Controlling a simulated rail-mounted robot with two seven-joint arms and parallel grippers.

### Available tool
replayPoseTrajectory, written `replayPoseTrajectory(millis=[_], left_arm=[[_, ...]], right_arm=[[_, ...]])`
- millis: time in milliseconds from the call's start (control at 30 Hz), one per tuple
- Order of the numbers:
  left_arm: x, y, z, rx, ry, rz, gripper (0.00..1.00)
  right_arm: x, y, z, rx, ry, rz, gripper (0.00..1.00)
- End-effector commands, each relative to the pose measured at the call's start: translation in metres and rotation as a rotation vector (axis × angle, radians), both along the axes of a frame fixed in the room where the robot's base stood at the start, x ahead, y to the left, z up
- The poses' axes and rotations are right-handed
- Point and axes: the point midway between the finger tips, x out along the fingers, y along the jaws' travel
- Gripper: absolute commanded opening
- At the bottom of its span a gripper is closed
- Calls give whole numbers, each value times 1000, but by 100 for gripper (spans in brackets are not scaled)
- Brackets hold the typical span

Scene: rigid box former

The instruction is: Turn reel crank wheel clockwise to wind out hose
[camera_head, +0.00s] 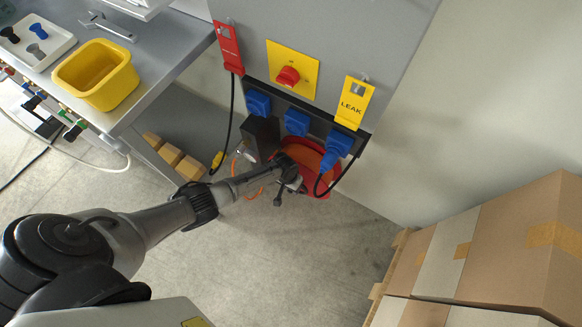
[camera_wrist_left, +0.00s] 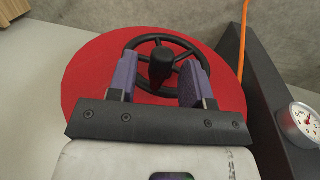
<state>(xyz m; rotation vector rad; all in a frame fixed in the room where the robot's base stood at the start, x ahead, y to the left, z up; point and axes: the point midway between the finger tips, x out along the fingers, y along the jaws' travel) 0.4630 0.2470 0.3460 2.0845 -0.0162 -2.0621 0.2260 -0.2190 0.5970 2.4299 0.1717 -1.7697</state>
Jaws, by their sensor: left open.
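The hose reel shows as a red disc (camera_wrist_left: 85,75) in the left wrist view, with a black spoked crank wheel (camera_wrist_left: 143,43) on its face. A black knob (camera_wrist_left: 162,64) stands up from the wheel. My left gripper (camera_wrist_left: 160,72) is open, its two purple-padded fingers either side of the knob with gaps showing; I cannot tell whether they touch the wheel. In the head view the left gripper (camera_head: 288,182) is at the red reel (camera_head: 323,182) low by the cabinet and hides the wheel. An orange hose (camera_wrist_left: 242,45) runs beside the reel. My right gripper is not in view.
A dark box with a gauge (camera_wrist_left: 305,123) stands close right of the reel. A grey cabinet (camera_head: 385,40) with blue sockets (camera_head: 297,122) and a yellow LEAK tag (camera_head: 353,104) overhangs the reel. Cardboard boxes (camera_head: 520,235) stand at right. Floor (camera_head: 270,250) in front is clear.

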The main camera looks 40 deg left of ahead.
Motion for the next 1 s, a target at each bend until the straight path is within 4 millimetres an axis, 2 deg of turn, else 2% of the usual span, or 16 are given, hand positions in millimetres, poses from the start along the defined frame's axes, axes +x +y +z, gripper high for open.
replayPoseTrajectory(millis=[100,567,767,1000], left_arm=[[0,0,0,0,0,0,45],[0,0,0,0,0,0,1],[0,-5,2,30,7,0,0],[1,-17,-3,200,33,-2,0]], right_arm=[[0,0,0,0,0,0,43],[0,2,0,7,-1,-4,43],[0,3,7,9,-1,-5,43],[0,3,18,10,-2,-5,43]])
